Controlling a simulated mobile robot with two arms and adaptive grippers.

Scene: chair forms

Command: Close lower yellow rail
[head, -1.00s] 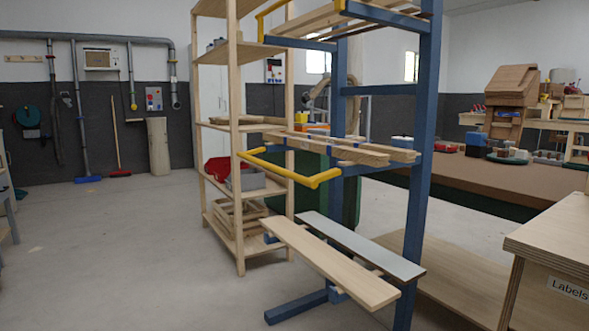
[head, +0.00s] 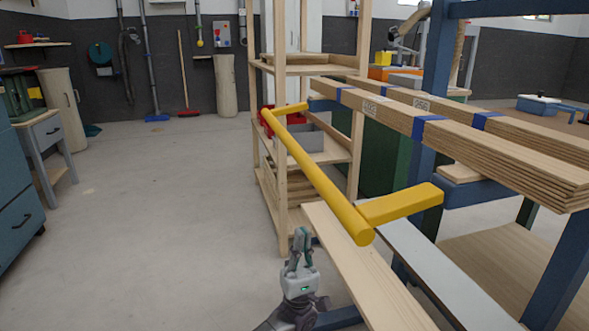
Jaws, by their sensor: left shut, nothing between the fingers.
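The lower yellow rail (head: 322,182) is a long round bar with a short arm at each end. It sticks out level to the left of the blue rack (head: 425,165), beside the stacked boards (head: 470,140). My left gripper (head: 300,240) comes up from the bottom edge. It is shut and empty, fingers pointing up, and appears below and left of the bar's near end, apart from it in the picture. The depth gap is hard to judge. My right gripper is not in view.
A lower pale plank (head: 345,255) and a grey board (head: 425,265) lie beneath the rail. A wooden shelf unit (head: 283,150) stands behind. A grey-blue cabinet (head: 15,200) is at the left edge. The floor between is clear.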

